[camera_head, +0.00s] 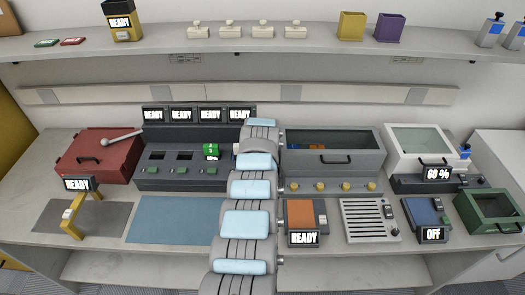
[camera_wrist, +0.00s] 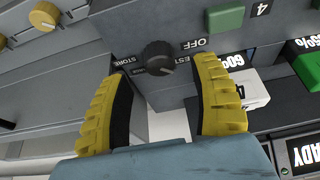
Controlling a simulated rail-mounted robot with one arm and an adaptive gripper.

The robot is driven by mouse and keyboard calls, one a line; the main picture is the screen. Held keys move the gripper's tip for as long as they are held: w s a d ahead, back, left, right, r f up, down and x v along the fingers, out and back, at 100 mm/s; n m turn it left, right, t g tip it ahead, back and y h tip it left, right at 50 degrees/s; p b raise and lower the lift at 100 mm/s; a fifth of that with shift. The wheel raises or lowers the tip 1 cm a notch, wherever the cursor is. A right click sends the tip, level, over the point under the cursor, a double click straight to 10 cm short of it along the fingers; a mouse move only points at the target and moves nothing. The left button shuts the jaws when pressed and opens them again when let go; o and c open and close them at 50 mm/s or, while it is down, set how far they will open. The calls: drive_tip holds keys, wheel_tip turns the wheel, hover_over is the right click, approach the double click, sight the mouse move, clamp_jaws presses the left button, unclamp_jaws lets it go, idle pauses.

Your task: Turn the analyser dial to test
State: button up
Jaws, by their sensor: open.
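A dark round dial (camera_wrist: 160,57) shows in the wrist view on a dark grey panel, with white labels around it. OFF is on its right, TEST is below right, and STORE is on its left; another label below is partly unreadable. I cannot tell which label the dial points to. My gripper (camera_wrist: 165,75) is open, its two yellow ribbed fingers reaching towards the dial with their tips on either side just below it. Contact cannot be made out. In the head view my arm hides the dial and the gripper.
Yellow knobs (camera_wrist: 45,15) are at upper left. In the head view, a dark charging unit (camera_head: 153,184) stands left of my arm and a grey cabinet (camera_head: 350,160) right. The blue mat (camera_head: 170,220) is clear.

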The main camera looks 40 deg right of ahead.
drive_tip(key=v, duration=0.8)
drive_tip(key=shift+r, duration=0.3)
drive_tip(key=shift+a, duration=0.15)
